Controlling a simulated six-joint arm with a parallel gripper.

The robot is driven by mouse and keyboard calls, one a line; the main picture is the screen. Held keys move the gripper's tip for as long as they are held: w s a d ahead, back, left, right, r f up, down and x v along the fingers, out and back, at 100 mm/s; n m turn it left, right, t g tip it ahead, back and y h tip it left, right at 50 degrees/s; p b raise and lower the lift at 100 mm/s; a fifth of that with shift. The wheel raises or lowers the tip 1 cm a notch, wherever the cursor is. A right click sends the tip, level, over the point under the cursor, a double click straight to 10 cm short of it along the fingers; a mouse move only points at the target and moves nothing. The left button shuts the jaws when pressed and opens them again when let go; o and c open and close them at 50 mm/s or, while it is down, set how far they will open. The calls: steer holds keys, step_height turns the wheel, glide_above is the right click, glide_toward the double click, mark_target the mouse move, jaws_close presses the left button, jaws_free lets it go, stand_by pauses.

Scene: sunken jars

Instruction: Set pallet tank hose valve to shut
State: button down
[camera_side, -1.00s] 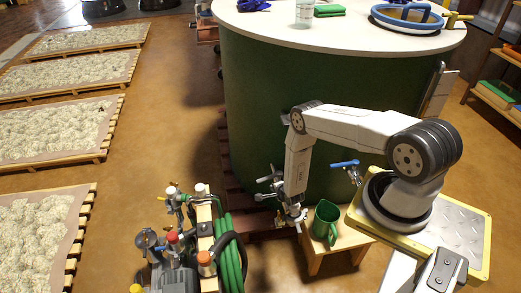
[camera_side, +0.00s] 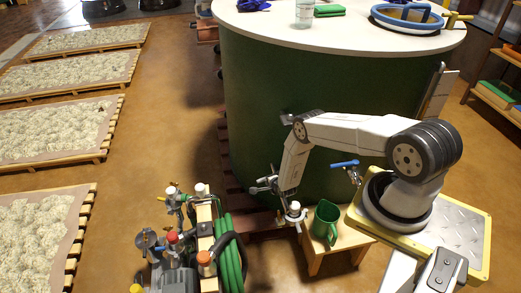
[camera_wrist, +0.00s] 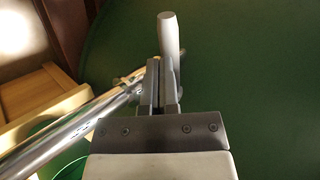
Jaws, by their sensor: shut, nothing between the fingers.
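The large green tank (camera_side: 270,110) with a white top stands behind my arm. My gripper (camera_side: 265,186) is low beside its wall, small and partly hidden in the side view. In the wrist view my gripper (camera_wrist: 160,75) is shut and empty. A pale grey rounded handle (camera_wrist: 169,35) rises just past the fingertips; whether they touch it I cannot tell. A shiny metal pipe (camera_wrist: 70,135) runs diagonally left of the fingers. A white-capped fitting (camera_side: 294,211) sits right of my gripper. A blue-handled valve (camera_side: 345,164) is farther right on the tank. Which valve is the hose valve is unclear.
A green jug (camera_side: 325,222) stands on a wooden stool (camera_side: 345,243) close to the right of my gripper. Hoses (camera_side: 230,262) and a pump with several coloured caps (camera_side: 175,250) stand to the left. Pallets with pale fleece-like material (camera_side: 50,125) lie farther left.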

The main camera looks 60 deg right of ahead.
steer(key=shift+w+d, duration=0.2)
steer(key=shift+w, duration=0.95)
steer(key=s+a+r, duration=0.7)
steer(key=s+a, duration=0.1)
steer(key=shift+s+a, duration=0.15)
steer(key=shift+s, duration=0.1)
stand_by(0.9)
